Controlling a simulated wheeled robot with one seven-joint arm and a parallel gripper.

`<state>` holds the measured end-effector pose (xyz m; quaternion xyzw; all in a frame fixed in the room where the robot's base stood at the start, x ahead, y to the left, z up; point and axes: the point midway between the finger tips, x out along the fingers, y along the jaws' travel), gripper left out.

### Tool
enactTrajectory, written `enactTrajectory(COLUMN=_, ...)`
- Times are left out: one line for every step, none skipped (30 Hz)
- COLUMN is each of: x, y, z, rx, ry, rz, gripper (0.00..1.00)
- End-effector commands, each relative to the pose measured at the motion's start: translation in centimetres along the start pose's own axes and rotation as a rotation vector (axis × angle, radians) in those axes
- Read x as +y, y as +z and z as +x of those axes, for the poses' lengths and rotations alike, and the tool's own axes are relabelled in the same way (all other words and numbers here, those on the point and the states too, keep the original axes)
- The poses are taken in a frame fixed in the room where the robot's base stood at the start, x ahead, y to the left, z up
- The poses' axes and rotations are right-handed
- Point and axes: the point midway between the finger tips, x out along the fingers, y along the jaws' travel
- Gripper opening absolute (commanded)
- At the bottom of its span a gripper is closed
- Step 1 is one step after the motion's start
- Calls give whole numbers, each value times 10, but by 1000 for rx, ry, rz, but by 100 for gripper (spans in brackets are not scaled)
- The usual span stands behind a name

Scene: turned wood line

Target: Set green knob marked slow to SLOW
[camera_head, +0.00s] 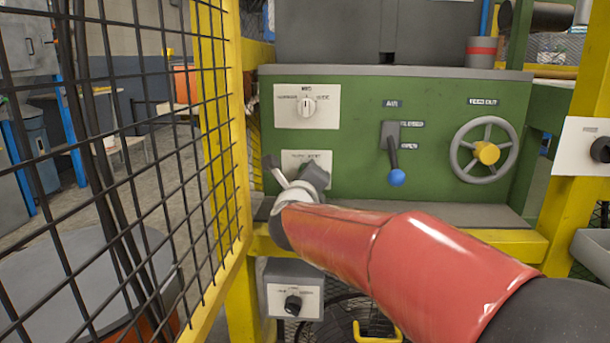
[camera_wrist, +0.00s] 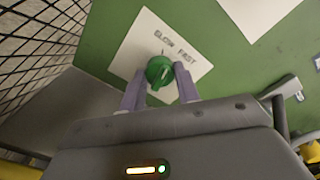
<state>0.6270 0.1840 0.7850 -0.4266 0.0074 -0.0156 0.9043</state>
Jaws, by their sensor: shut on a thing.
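The green knob (camera_wrist: 159,70) sits on a white plate (camera_wrist: 140,47) on the green panel. The plate is lettered SLOW and FAST, and it shows tilted in the wrist view. A pale line shows on the knob's face, but I cannot tell surely which word it points at. My gripper (camera_wrist: 160,76) is shut on the knob, with one finger on each side of it. In the head view my gripper (camera_head: 296,180) is in front of the lower left plate (camera_head: 325,158), hiding the knob and part of the lettering.
Above is another plate with a white knob (camera_head: 308,107). To the right are a blue-tipped lever (camera_head: 394,162) and a grey handwheel (camera_head: 485,150). Below is a grey box with a black knob (camera_head: 293,304). A black mesh fence (camera_head: 130,160) with a yellow post stands close on the left.

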Motion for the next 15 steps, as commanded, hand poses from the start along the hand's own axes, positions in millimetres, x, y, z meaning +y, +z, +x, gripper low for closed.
enactTrajectory(x=0, y=1, z=0, rx=0, ry=2, rz=-37, gripper=9)
enactTrajectory(x=0, y=1, z=0, rx=0, ry=2, rz=-62, gripper=9)
enactTrajectory(x=0, y=1, z=0, rx=0, ry=2, rz=-92, gripper=9)
enactTrajectory(x=0, y=1, z=0, rx=0, ry=2, rz=-113, gripper=9)
enactTrajectory(x=0, y=1, z=0, rx=0, ry=2, rz=-135, gripper=9)
enactTrajectory(x=0, y=1, z=0, rx=-1, ry=2, rz=-161, gripper=9)
enactTrajectory(x=0, y=1, z=0, rx=-1, ry=2, rz=-178, gripper=9)
enactTrajectory(x=0, y=1, z=0, rx=-1, ry=2, rz=-196, gripper=9)
enactTrajectory(x=0, y=1, z=0, rx=-1, ry=2, rz=-217, gripper=9)
enactTrajectory(x=0, y=1, z=0, rx=-1, ry=2, rz=-232, gripper=9)
enactTrajectory(x=1, y=1, z=0, rx=-1, ry=2, rz=-245, gripper=9)
enactTrajectory(x=1, y=1, z=0, rx=-1, ry=2, rz=-261, gripper=9)
enactTrajectory(x=1, y=1, z=0, rx=-1, ry=2, rz=-272, gripper=9)
enactTrajectory(x=1, y=1, z=0, rx=-1, ry=2, rz=-281, gripper=9)
enactTrajectory(x=1, y=1, z=0, rx=-1, ry=2, rz=-293, gripper=9)
